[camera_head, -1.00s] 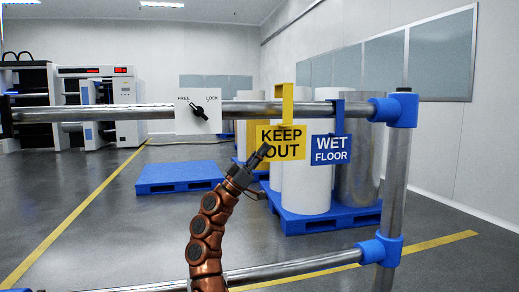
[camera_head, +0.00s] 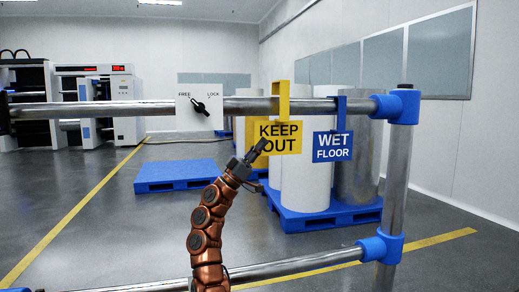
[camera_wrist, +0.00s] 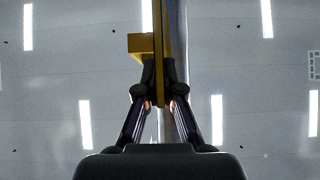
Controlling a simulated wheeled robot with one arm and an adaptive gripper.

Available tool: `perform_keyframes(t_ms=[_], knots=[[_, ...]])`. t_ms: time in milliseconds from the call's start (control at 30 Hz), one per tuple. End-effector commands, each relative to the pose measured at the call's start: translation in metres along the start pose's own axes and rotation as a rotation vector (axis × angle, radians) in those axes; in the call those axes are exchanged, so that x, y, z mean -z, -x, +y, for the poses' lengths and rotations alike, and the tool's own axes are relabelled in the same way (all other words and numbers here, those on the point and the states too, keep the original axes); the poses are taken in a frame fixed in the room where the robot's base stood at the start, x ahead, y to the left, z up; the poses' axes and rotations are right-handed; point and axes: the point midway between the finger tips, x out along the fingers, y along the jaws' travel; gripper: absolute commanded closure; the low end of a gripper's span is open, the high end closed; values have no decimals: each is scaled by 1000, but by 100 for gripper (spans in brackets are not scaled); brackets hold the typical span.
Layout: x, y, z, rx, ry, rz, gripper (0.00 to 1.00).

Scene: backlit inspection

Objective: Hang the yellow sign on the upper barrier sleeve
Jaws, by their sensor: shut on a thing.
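The yellow KEEP OUT sign (camera_head: 285,145) is in the middle of the head view, upright. Its yellow hook strap (camera_head: 283,100) crosses in front of the upper rail (camera_head: 245,106), with its top above the rail. I cannot tell whether the hook sits on the rail. My gripper (camera_head: 256,150) is shut on the sign at its lower left. In the wrist view, my gripper (camera_wrist: 159,98) pinches the sign (camera_wrist: 159,70), seen edge-on, with the metal rail (camera_wrist: 180,115) just to its right. The sign's far side is hidden.
A blue WET FLOOR sign (camera_head: 332,147) hangs on the same rail just to the right. A white FREE/LOCK plate with a black knob (camera_head: 199,106) is to the left. A blue corner joint (camera_head: 402,106) ends the rail. A lower rail (camera_head: 300,266) runs below.

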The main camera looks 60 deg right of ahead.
Motion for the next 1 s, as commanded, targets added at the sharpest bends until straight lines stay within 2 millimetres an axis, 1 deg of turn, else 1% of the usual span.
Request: perform_keyframes(t_ms=[633, 1000], knots=[[-6, -7, -20, -2, 1, 1, 100], [-18, 7, -21, -1, 1, -1, 100]])
